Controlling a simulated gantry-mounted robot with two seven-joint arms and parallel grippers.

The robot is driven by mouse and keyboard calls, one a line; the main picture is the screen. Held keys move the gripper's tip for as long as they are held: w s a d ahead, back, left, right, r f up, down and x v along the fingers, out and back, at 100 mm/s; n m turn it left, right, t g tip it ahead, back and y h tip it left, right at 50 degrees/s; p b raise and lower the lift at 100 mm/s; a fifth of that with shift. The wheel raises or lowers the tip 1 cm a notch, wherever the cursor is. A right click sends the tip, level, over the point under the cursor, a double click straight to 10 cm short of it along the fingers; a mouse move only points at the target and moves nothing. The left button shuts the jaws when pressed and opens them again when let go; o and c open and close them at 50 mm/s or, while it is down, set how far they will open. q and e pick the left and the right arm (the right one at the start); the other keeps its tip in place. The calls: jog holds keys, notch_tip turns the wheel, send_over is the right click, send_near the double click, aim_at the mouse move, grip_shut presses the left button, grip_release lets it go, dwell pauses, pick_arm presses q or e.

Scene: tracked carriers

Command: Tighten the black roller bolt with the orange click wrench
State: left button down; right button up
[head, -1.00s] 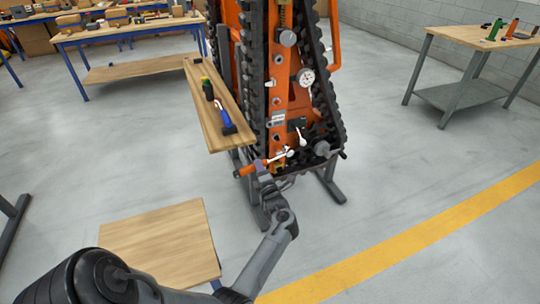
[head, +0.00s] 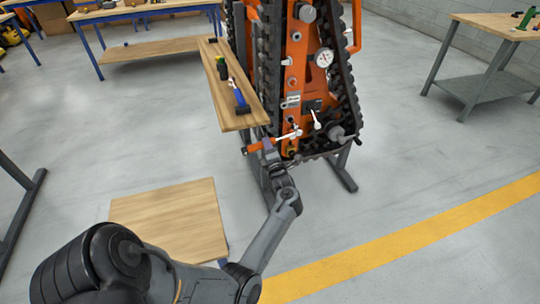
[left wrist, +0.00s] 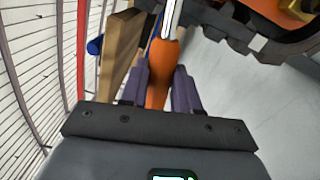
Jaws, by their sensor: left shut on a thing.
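The orange click wrench (head: 254,148) has an orange handle and a bright metal shaft that reaches right to the lower front of the tracked carrier (head: 297,75). My left gripper (head: 269,151) is shut around the handle. In the left wrist view the orange handle (left wrist: 158,75) stands between the purple fingers, with the shaft leading away to the top edge. The wrench head is near the carrier's lower face; I cannot tell whether it sits on a bolt. I cannot pick out the black roller bolt with certainty. My right gripper is not in view.
A low wooden table (head: 170,215) is at the lower left. A workbench (head: 500,26) stands at the right. The floor at right is clear.

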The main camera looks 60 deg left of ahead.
pick_arm(q)
jog(key=w+f+n+g+b, duration=0.1)
jog(key=w+f+n+b, duration=0.7)
jog(key=b, duration=1)
jog(key=shift+d+f+n+b, duration=0.15)
jog(key=shift+f+n+b, duration=0.5)
jog(key=shift+n, duration=1.45)
jog(key=shift+w+f, duration=0.1)
jog(key=shift+f, duration=0.1)
jog(key=shift+w+a+r+g+y, duration=0.15)
jog(key=shift+a+g, duration=0.1)
jog(key=shift+a, duration=0.1)
jog(key=shift+w+a+r+g+y, duration=0.1)
jog(key=shift+a+g+y, duration=0.05)
jog(key=shift+a+g, duration=0.15)
dwell(0.3)
jog(key=shift+a+n, duration=0.3)
jog(key=shift+a, duration=0.15)
dwell(0.7)
jog(key=shift+w+a+r, duration=0.15)
jog(key=shift+a, duration=0.35)
dwell(0.8)
jog(key=shift+w+g, duration=0.1)
jog(key=shift+g, duration=0.35)
